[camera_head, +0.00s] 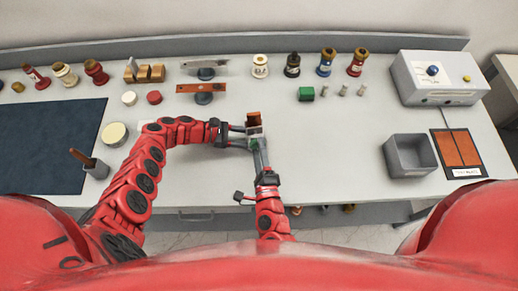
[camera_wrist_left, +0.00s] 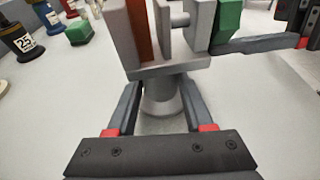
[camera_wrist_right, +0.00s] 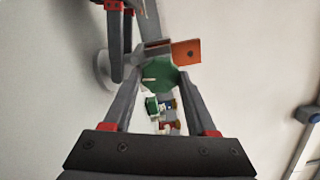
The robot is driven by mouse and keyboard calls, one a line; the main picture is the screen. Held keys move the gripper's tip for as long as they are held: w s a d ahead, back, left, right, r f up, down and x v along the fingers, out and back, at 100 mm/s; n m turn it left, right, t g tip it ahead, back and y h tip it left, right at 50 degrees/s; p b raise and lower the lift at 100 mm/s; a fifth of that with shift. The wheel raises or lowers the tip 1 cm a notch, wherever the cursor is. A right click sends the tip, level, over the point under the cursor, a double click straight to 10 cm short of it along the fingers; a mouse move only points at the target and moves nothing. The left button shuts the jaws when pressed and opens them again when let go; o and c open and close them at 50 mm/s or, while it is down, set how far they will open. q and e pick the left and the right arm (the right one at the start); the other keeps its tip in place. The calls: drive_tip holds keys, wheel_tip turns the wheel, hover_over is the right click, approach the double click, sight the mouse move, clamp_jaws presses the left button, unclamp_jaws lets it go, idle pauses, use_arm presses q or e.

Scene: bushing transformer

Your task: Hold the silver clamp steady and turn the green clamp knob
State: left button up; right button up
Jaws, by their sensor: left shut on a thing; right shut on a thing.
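The silver clamp (camera_head: 254,131) stands upright on the table in the middle of the head view, with a copper-brown plate (camera_wrist_left: 138,28) between its jaws. My left gripper (camera_wrist_left: 163,88) is shut around the clamp's round post, just below its body. The green clamp knob (camera_wrist_right: 158,75) is faceted and has a white mark on its face. My right gripper (camera_wrist_right: 157,78) is shut on this knob, one finger on each side. The knob also shows at the clamp's right side in the left wrist view (camera_wrist_left: 228,22). In the head view the fingers partly hide the knob and post.
Several bushings stand along the back, such as a blue one (camera_head: 326,64). A green block (camera_head: 306,93) lies right of the clamp. A grey bin (camera_head: 410,155) and a white box (camera_head: 440,78) are at the right. A dark mat (camera_head: 50,140) is at the left. Table right of the clamp is clear.

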drive_tip(key=o, duration=1.4)
drive_tip(key=shift+c, duration=0.2)
drive_tip(key=shift+s, duration=0.1)
drive_tip(key=s, duration=0.6)
drive_tip(key=s+d, duration=0.1)
drive_tip(key=s, duration=0.3)
drive_tip(key=shift+s+d, duration=0.25)
drive_tip(key=shift+s, duration=0.6)
